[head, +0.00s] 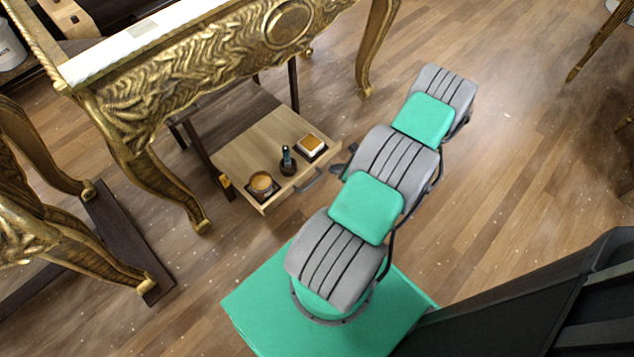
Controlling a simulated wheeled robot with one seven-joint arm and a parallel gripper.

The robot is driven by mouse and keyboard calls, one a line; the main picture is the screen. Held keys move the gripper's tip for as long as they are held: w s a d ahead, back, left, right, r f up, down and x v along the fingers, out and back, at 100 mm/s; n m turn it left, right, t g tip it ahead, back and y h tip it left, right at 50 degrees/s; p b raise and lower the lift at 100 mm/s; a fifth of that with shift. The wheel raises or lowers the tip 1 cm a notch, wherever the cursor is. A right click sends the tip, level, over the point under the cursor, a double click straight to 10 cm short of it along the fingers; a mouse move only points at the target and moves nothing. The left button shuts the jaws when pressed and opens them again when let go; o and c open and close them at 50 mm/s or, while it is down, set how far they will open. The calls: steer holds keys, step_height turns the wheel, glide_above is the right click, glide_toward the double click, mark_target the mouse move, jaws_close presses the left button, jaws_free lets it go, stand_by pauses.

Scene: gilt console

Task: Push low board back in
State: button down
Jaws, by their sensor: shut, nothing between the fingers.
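The low board (240,152) is a pale wooden board that sticks out from under the gilt console (180,65). A grey bar handle (309,181) is on its front edge. On it stand a round amber dish on a dark square base (262,184), a small dark teal bottle on a dark stand (288,161) and a pale square item on a dark base (311,146). My gripper (338,171) shows only in part at the left side of my arm. It is shut and empty, just right of the handle. Whether it touches the board cannot be told.
Carved gilt legs (160,180) stand left of the board, and another leg (375,50) stands to its right behind. Dark posts (293,84) stand beside the board. The wooden floor (520,150) is clear on the right.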

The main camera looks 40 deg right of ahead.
mark_target(311, 169)
step_height(311, 169, down, 5)
steer(key=s+m, duration=0.2)
steer(key=m, duration=0.1)
steer(key=shift+t+h, duration=0.3)
steer(key=shift+h, duration=0.1)
steer(key=b+x, duration=0.2)
steer(key=x, duration=0.2)
steer(key=b+x, duration=0.2)
steer(key=x, duration=0.3)
steer(key=shift+s+d+f, duration=0.25)
steer(key=shift+f, duration=0.05)
steer(key=w+b, duration=0.1)
steer(key=w, duration=0.3)
steer(key=shift+f, duration=0.2)
steer(key=shift+w+r, duration=0.1)
steer(key=shift+w, duration=0.3)
steer(key=shift+w, duration=0.1)
